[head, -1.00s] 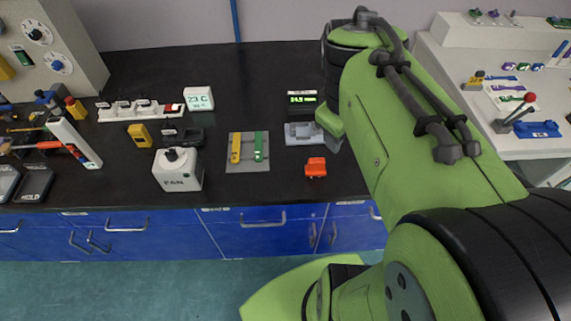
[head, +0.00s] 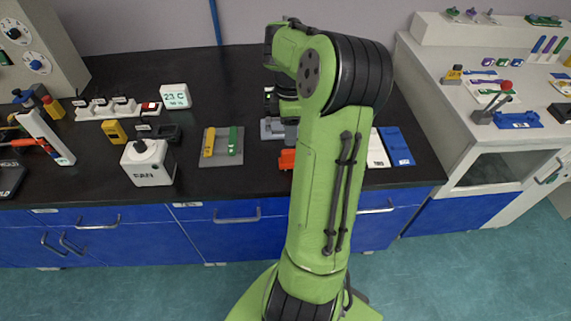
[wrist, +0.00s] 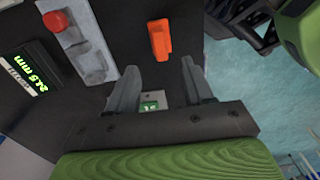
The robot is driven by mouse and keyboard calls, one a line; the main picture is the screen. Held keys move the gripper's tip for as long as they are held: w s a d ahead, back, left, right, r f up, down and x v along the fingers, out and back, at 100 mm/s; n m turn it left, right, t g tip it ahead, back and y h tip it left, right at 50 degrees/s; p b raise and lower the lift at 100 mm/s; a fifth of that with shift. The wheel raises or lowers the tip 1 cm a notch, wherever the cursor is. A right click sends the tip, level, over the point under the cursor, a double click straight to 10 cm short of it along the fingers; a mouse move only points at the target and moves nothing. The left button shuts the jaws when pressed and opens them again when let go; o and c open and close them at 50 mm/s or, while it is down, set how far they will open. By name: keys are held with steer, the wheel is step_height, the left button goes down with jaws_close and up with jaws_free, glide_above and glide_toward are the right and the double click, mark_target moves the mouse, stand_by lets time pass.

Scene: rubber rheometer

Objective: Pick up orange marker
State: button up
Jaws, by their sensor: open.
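The orange marker, a short blocky orange piece (head: 286,159), lies on the black bench near its front edge, partly hidden by my arm in the head view. In the wrist view the orange marker (wrist: 160,40) lies beyond my fingertips, roughly in line with the gap between them. My gripper (wrist: 160,80) is open, its two grey fingers apart, with nothing held between them. A small pale tag with a green mark (wrist: 150,105) shows between the fingers. In the head view my arm hides the fingers.
A grey device with a red button (wrist: 75,45) and a black "24.5 mm" display (wrist: 30,72) are left of the orange marker. A grey tray (head: 221,162) holds yellow and green pieces. A blue pad (head: 397,146) lies right of my arm. The bench's front edge is close.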

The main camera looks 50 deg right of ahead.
mark_target(290, 151)
step_height(290, 151, down, 10)
steer(key=b, duration=0.4)
steer(key=shift+r, duration=0.25)
jaws_close()
